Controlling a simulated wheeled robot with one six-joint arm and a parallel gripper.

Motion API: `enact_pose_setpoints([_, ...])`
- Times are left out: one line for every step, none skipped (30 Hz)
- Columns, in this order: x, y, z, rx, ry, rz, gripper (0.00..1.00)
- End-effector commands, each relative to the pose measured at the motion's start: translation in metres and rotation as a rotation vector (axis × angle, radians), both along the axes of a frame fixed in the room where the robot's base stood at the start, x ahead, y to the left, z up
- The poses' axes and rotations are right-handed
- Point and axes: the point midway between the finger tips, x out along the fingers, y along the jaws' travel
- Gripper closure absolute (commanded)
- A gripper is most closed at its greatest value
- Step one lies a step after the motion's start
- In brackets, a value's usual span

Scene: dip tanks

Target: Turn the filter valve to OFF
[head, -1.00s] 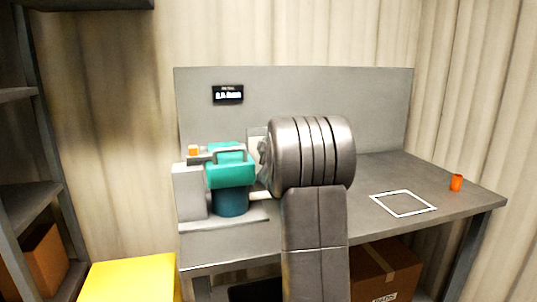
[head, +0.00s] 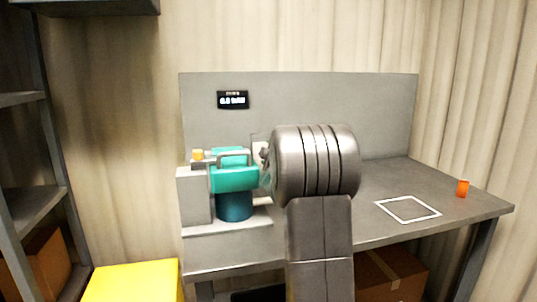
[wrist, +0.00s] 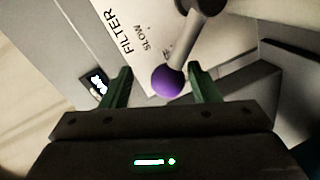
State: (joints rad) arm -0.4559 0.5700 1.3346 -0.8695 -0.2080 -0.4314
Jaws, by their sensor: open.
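The filter valve's lever shows in the wrist view, a grey arm ending in a purple ball knob (wrist: 168,80). It lies over a pale plate (wrist: 125,25) printed FILTER and SLOW; other marks on the plate are hidden or unreadable. The lever slants from its pivot at the top edge down-left to the knob. My gripper (wrist: 160,76) is open, its two green fingers either side of the knob in the picture. I cannot tell whether they touch it. In the head view my arm hides the gripper and most of the pale plate (head: 259,143).
A small display (head: 233,99) is on the back panel. The right worktop is mostly clear.

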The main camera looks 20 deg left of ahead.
Motion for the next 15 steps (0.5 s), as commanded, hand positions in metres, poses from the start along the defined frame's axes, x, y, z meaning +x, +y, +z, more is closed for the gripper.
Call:
enact_pose_setpoints([0.0, 0.0, 0.0, 0.0, 0.0, 0.0, 0.45])
enact_pose_setpoints([-0.001, -0.001, 0.001, 0.0, 0.0, 0.0, 0.45])
enact_pose_setpoints([-0.002, -0.002, 0.001, 0.001, -0.001, 0.0, 0.45])
enact_pose_setpoints([-0.004, -0.003, 0.002, 0.001, -0.001, 0.0, 0.45])
enact_pose_setpoints([-0.006, -0.004, 0.002, 0.001, -0.001, 0.0, 0.45])
enact_pose_setpoints([-0.009, -0.007, 0.004, 0.001, -0.002, -0.001, 0.45])
enact_pose_setpoints([-0.012, -0.009, 0.004, 0.001, -0.002, -0.001, 0.45])
enact_pose_setpoints([-0.016, -0.011, 0.005, 0.001, -0.002, -0.001, 0.45])
enact_pose_setpoints([-0.021, -0.015, 0.007, 0.001, -0.002, 0.001, 0.45])
enact_pose_setpoints([-0.026, -0.018, 0.007, 0.001, -0.002, 0.001, 0.45])
enact_pose_setpoints([-0.03, -0.022, 0.009, 0.001, -0.003, 0.0, 0.45])
enact_pose_setpoints([-0.037, -0.026, 0.011, 0.0, -0.002, 0.0, 0.45])
enact_pose_setpoints([-0.042, -0.03, 0.012, 0.001, -0.002, -0.001, 0.45])
enact_pose_setpoints([-0.047, -0.034, 0.013, 0.001, -0.002, -0.001, 0.45])
enact_pose_setpoints([-0.053, -0.038, 0.015, 0.001, -0.001, -0.002, 0.45])
